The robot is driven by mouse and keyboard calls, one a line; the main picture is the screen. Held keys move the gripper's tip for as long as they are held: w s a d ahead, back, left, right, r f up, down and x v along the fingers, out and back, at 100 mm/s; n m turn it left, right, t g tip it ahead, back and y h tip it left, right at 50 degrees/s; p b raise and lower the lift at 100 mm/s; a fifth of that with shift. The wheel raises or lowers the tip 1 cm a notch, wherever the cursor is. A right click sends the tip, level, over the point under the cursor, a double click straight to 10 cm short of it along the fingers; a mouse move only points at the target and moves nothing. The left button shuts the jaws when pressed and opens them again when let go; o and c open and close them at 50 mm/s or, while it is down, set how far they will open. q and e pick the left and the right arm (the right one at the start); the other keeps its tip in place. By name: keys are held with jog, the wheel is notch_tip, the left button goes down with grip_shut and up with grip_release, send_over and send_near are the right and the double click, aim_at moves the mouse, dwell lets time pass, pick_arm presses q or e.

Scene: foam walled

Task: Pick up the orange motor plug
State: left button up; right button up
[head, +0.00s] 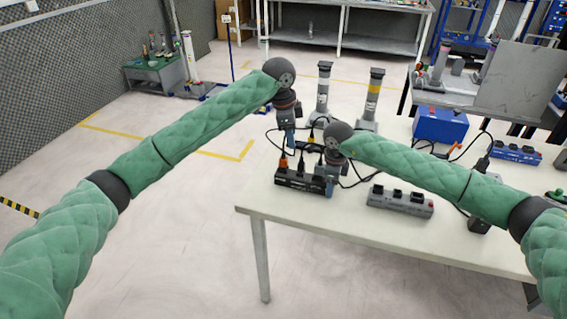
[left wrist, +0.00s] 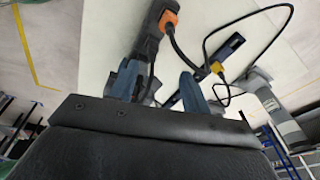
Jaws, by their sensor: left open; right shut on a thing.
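The orange motor plug (head: 283,163) stands at the left end of a black power strip (head: 298,181) on the table, with a black cable. It also shows in the left wrist view (left wrist: 168,20), beyond my fingers. My left gripper (head: 289,147) is open and empty, just above the plug and pointing down. In the left wrist view the plug lies ahead of its two blue fingers (left wrist: 160,82), apart from them. My right gripper (head: 331,185) is shut at the right end of the black strip and appears to grip it; its fingertips are partly hidden.
Other black plugs and cables crowd the black strip. A grey strip (head: 400,201) lies to the right. Two grey posts (head: 323,95) (head: 373,98) stand behind. A blue box (head: 440,124) sits further right. The table's front left corner (head: 262,205) is clear.

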aim_at(284, 158)
pick_arm(q)
jog(key=w+a+r+m+g, duration=0.1)
jog(key=a+r, duration=0.1)
jog(key=a, duration=0.2)
jog(key=shift+y, duration=0.3)
jog(key=f, duration=0.4)
jog(key=d+f, duration=0.1)
jog(key=f, duration=0.3)
jog(key=d+f, duration=0.1)
jog(key=f, duration=0.3)
jog(key=shift+w+f, duration=0.1)
jog(key=shift+w, duration=0.1)
grip_shut()
